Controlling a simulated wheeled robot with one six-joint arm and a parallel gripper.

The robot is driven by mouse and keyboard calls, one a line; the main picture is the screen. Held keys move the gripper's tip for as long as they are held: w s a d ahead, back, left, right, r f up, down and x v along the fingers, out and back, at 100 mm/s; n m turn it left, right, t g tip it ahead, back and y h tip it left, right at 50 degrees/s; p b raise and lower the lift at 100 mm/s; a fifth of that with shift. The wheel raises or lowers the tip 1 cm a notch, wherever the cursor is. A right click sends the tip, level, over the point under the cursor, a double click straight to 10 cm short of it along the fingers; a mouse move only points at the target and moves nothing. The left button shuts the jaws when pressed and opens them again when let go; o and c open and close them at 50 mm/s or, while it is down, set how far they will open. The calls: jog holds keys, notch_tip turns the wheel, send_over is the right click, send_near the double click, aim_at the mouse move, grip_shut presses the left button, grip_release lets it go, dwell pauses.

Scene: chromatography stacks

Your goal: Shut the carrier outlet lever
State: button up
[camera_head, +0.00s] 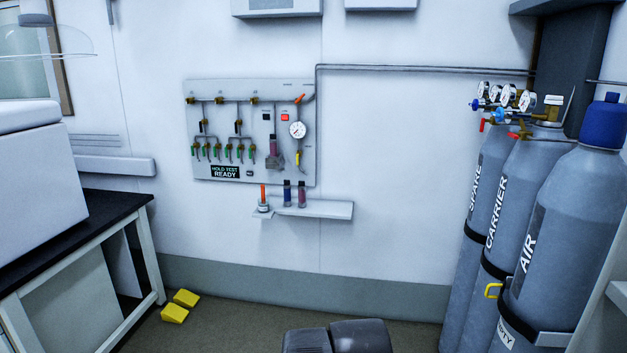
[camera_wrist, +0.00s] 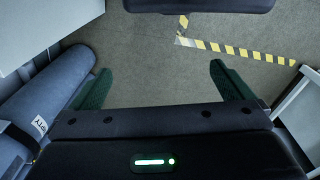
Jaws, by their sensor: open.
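The carrier cylinder (camera_head: 512,210) is the grey one labelled CARRIER, between the SPARE and AIR cylinders at the right of the head view. Gauges and a blue knob sit at its top. A small red lever (camera_head: 515,136) shows at its regulator and seems to be the carrier outlet lever; its exact position is too small to tell. Another red lever (camera_head: 482,125) hangs down by the spare cylinder (camera_head: 482,190). My gripper (camera_wrist: 163,82) is open and empty in the wrist view, its two green fingers wide apart over bare floor, away from the levers.
The air cylinder (camera_head: 575,220) stands nearest at the right. A valve panel (camera_head: 225,95) reading HOLD TEST READY hangs on the wall above a small shelf (camera_head: 325,209). A dark-topped bench (camera_head: 95,215) is at left. Yellow wedges (camera_head: 180,305) lie on the floor. Striped tape (camera_wrist: 235,51) marks open floor.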

jog(key=shift+a, duration=0.15)
